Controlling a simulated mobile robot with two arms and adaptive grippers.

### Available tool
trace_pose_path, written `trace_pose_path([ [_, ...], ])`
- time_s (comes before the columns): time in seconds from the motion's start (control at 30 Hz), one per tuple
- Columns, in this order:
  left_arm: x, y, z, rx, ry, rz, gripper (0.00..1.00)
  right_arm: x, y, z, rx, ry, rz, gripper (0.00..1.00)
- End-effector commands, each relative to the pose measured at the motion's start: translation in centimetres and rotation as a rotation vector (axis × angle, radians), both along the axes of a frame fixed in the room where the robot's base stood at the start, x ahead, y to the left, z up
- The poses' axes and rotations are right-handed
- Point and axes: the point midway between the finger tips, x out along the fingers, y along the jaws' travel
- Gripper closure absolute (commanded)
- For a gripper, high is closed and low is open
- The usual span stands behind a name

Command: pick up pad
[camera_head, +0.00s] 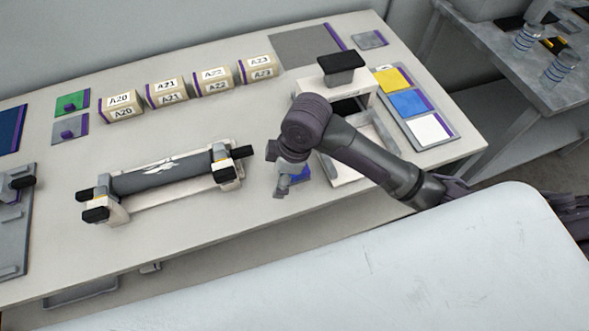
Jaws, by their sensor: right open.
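My right gripper (282,188) hangs over the front middle of the table, pointing down, open. A small blue piece on a grey base (302,175) shows just to the right of its fingers, partly hidden by the gripper and arm. I cannot tell if they touch. Which thing is the pad is not certain: a yellow square (393,79), a blue square (408,103) and a white square (430,128) lie in a grey tray (447,115) at the right. My left gripper is not in view.
A dark roll (155,175) rests on a white stand left of the gripper. Several labelled boxes (166,93) stand behind it. A white press-like frame (345,175) is partly behind my right arm. Green (72,103) and grey (70,129) plates lie at left.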

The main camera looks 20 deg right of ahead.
Motion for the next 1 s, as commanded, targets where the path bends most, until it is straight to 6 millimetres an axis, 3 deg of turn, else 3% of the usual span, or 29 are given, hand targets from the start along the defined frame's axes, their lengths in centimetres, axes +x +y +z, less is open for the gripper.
trace_pose_path([
  [0.03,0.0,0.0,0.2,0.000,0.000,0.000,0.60,1.4,-1.0,1.5,-0.057,-0.007,0.076,0.19],
  [0.2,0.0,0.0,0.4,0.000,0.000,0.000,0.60,3.4,-3.9,4.6,-0.194,0.037,0.259,0.19],
  [0.4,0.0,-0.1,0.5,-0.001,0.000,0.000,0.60,4.2,-5.7,6.1,-0.259,0.071,0.331,0.19],
  [0.53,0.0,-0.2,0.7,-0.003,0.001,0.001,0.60,4.1,-5.8,4.6,-0.259,0.080,0.336,0.19],
  [0.8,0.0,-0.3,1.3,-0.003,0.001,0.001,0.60,4.1,-5.7,-0.6,-0.258,0.076,0.334,0.19],
  [1.0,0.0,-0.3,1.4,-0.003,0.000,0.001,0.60,4.1,-5.7,-2.2,-0.258,0.073,0.334,0.19],
])
